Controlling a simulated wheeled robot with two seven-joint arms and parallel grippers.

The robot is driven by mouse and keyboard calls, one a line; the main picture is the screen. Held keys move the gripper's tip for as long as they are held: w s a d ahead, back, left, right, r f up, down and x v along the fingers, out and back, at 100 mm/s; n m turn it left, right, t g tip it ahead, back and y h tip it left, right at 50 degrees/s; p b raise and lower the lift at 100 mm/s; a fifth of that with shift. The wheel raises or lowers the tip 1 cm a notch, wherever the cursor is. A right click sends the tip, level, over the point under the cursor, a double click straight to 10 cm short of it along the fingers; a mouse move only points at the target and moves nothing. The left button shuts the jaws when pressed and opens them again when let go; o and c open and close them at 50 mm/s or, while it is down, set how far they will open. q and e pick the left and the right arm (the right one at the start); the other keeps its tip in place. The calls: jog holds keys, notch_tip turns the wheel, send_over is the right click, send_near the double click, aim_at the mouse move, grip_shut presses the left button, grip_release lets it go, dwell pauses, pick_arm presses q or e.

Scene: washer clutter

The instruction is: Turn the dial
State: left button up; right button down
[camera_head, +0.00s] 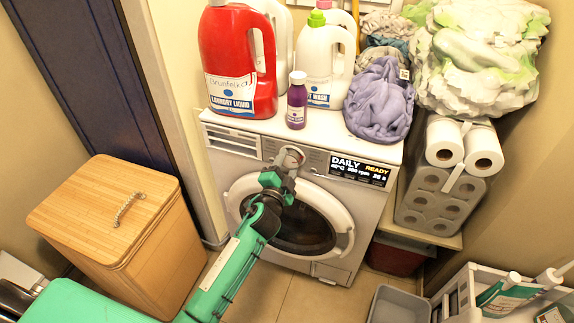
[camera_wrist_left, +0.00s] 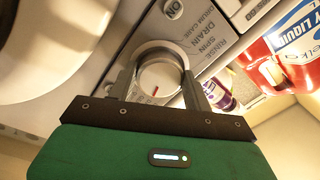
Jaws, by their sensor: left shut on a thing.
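The dial (camera_head: 291,156) is a round silver knob on the control panel of the white washing machine (camera_head: 357,205). In the left wrist view the dial (camera_wrist_left: 160,76) has a pale face with a short red mark, and printed labels such as RINSE, SPIN and DRAIN stand beside it. My left gripper (camera_head: 283,172) is at the panel. In the left wrist view its two fingers (camera_wrist_left: 158,82) lie on either side of the dial and are shut on it. The display (camera_head: 362,170) reads DAILY and READY. My right gripper is not in view.
A red laundry bottle (camera_head: 232,55), a white bottle (camera_head: 318,65), a small purple bottle (camera_head: 297,100) and purple cloth (camera_head: 380,105) stand on the washer. A wooden hamper (camera_head: 120,225) is at left. Paper rolls (camera_head: 445,140) and a grey bin (camera_head: 399,304) are at right.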

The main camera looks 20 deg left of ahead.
pick_arm(q)
jog(key=o, duration=1)
jog(key=shift+s+f, duration=0.1)
jog(key=shift+s, duration=0.4)
jog(key=s, duration=0.8)
jog(key=s+b, duration=0.1)
jog(key=s, duration=0.3)
jog(key=shift+s+a+f, duration=0.1)
jog(key=shift+s+f, duration=0.15)
jog(key=shift+s, duration=0.15)
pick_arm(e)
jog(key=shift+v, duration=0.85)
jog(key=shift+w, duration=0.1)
